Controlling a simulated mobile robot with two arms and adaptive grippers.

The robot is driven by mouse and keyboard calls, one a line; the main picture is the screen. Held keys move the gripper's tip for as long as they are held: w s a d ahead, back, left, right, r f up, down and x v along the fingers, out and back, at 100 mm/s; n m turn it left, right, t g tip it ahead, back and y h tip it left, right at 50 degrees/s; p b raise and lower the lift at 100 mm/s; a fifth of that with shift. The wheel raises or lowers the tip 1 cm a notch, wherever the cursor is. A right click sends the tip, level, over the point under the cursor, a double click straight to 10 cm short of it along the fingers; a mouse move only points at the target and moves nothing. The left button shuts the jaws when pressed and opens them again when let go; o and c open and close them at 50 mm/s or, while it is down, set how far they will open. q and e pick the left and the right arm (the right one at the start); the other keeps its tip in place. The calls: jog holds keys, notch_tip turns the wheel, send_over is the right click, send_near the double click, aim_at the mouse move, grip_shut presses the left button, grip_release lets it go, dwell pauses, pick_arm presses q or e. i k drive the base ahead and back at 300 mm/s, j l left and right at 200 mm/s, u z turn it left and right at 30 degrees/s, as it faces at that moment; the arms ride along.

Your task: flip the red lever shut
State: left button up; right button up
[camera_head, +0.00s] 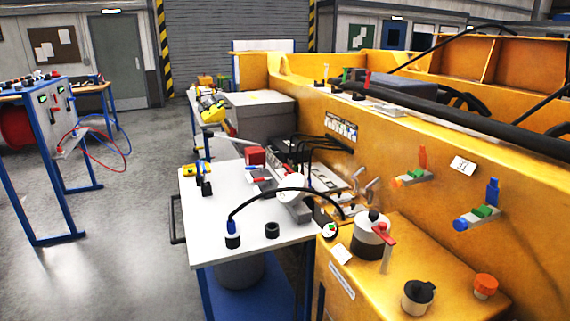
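A valve with an orange-red lever (422,159) is mounted on the side of the yellow casting (350,110). The lever stands upright, roughly across the valve's short horizontal body with its green part (414,173) and orange end. A second red handle (383,234) sits on a grey post beside a white-and-black cylinder (370,236) on the yellow box at the front. It slants down to the right. I cannot tell from the picture which of the two is the task's red lever. Neither of my grippers shows in the view.
A matching valve with a blue lever (492,191) sits right of the orange-red one. A white table (215,219) holds a black hose, small parts and a red block (255,155). A black-capped pot (418,296) and an orange cap (485,286) stand on the yellow box.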

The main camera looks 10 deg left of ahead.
aim_at(256, 180)
jog(key=i+j, duration=1.35)
jog(key=i, duration=0.2)
